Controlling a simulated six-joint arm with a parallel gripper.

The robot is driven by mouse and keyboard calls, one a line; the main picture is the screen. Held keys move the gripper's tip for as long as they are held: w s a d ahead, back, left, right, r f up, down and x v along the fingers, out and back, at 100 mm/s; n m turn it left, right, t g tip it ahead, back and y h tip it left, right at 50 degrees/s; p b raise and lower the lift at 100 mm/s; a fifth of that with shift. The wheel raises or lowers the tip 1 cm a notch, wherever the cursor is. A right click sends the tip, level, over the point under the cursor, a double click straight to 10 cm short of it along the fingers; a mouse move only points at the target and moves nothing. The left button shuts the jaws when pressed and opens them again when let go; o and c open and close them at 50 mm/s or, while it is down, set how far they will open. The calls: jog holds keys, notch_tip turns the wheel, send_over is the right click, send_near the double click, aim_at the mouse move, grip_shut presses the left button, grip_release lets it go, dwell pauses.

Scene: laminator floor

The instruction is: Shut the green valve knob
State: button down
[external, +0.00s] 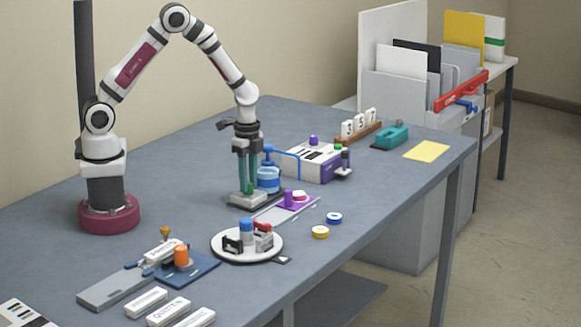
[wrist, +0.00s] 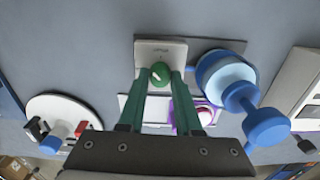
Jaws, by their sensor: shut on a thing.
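The green valve knob (wrist: 160,72) with a white mark on top sits on a small pale base block (wrist: 160,46) in the wrist view. In the external view the base block (external: 246,199) stands on the table, and the knob is hard to tell from the fingers. My gripper (external: 245,192) points down over the block. In the wrist view its two green fingers close on the knob from left and right, and my gripper (wrist: 160,80) is shut on it. The finger edges hide parts of the knob's sides.
A blue pump-like device (external: 268,178) stands close to the right of my fingers. A purple block on a grey strip (external: 268,216), a round white turntable (external: 226,257) and a white labelled box (external: 323,166) are nearby. Bare table lies to the left.

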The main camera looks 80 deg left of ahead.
jog(key=n, duration=0.4)
jog(key=shift+n, duration=0.3)
jog(key=n, duration=0.4)
jog(key=shift+n, duration=0.4)
jog(key=c, duration=0.6)
grip_release()
jog(key=shift+r, duration=0.1)
notch_tip(320, 180, up, 16)
